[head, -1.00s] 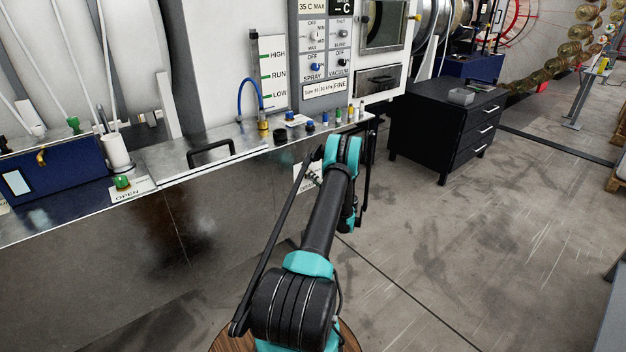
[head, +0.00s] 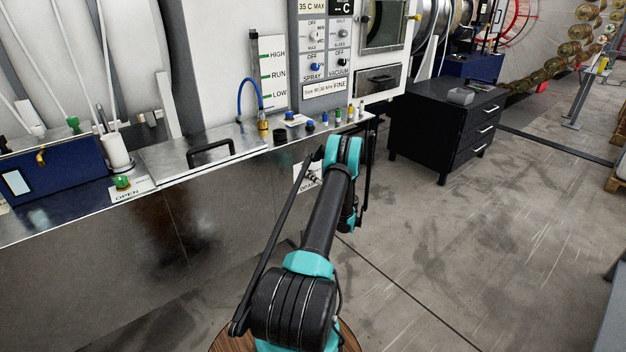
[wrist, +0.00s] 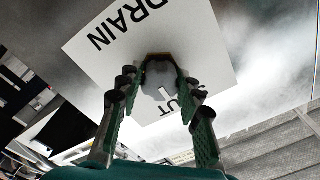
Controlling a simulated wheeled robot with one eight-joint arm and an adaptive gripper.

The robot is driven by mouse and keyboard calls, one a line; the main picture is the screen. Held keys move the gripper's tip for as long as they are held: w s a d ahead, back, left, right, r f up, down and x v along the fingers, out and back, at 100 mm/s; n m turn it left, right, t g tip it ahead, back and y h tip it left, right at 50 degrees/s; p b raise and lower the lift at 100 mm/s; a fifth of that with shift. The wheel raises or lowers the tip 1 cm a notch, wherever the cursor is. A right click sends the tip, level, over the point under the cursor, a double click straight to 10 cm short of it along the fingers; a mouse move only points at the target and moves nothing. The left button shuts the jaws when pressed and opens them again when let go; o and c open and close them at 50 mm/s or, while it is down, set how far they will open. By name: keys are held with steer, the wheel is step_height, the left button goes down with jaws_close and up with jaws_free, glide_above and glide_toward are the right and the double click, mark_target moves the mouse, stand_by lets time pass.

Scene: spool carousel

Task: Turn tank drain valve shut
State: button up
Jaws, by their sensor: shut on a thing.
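The drain valve (wrist: 160,80) is a grey, rounded part with a brownish edge, in front of a white plate (wrist: 88,62) in the wrist view. The plate reads DRAIN, and a partly covered word ends in "UT". My gripper (wrist: 159,70) has its two green fingers with dark pads closed in on either side of the valve and is shut on it. The fingers hide part of the plate, and I cannot tell the valve's exact angle. In the head view the plate (head: 312,172) shows on the tank's front, and my arm hides most of the gripper and valve.
The metal tank counter (head: 165,180) runs along the left, with a black handle (head: 210,152) and an OPEN label (head: 127,194) with a green knob (head: 122,182). A black drawer cabinet (head: 440,125) stands to the right. The floor right of my arm is clear.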

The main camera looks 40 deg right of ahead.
steer(key=o, duration=1.2)
steer(key=shift+c, duration=0.2)
steer(key=shift+s, duration=0.15)
steer(key=s, duration=0.7)
steer(key=shift+s+d+f, duration=0.15)
steer(key=shift+d, duration=0.15)
